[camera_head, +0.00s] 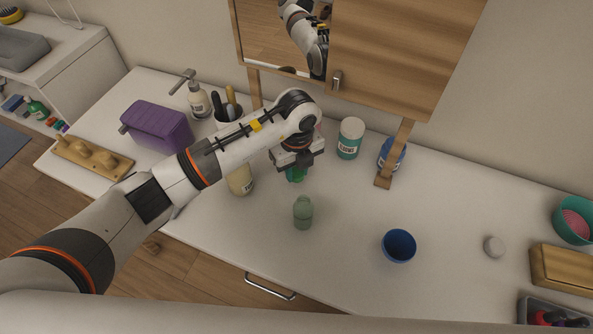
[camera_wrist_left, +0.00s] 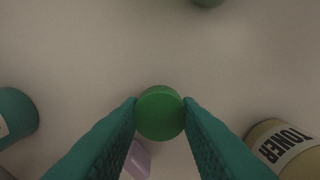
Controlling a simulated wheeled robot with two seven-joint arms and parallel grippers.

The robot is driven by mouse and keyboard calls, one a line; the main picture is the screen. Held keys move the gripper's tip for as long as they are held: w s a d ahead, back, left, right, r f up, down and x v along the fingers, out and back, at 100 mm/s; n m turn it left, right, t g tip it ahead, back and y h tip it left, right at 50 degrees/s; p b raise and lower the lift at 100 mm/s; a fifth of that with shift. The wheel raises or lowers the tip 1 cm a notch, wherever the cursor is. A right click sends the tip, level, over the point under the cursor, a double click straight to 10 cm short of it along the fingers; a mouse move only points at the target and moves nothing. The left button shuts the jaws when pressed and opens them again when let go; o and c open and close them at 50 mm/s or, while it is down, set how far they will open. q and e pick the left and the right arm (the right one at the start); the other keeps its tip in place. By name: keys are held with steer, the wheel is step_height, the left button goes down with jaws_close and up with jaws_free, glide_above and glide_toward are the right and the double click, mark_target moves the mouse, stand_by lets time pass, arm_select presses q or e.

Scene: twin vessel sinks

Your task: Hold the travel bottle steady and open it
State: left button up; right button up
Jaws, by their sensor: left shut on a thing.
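My left gripper (camera_head: 296,172) reaches over the counter from the left. In the left wrist view its teal fingers (camera_wrist_left: 160,115) are shut on a green round-topped thing (camera_wrist_left: 160,112), seen from above like a cap. Its body is hidden below, and only a bit of green shows under the gripper in the head view. A pale green bottle (camera_head: 303,212) stands upright on the counter, in front of the gripper and apart from it. I cannot tell for sure which of these two is the travel bottle. My right gripper is not in view.
A yellowish toner bottle (camera_head: 240,181) stands left of the gripper, and a teal-and-white jar (camera_head: 350,138) stands right. A blue cup (camera_head: 399,246) and a small white round thing (camera_head: 494,246) stand farther right. The wooden cabinet (camera_head: 395,60) overhangs the back.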

mark_target(296, 172)
arm_select(q)
steer(key=shift+f, duration=0.9)
steer(key=shift+f, duration=0.2)
steer(key=o, duration=1.1)
steer(key=shift+r, duration=0.55)
step_height(296, 172, up, 11)
steer(key=shift+r+b, duration=0.15)
steer(key=shift+b, duration=0.5)
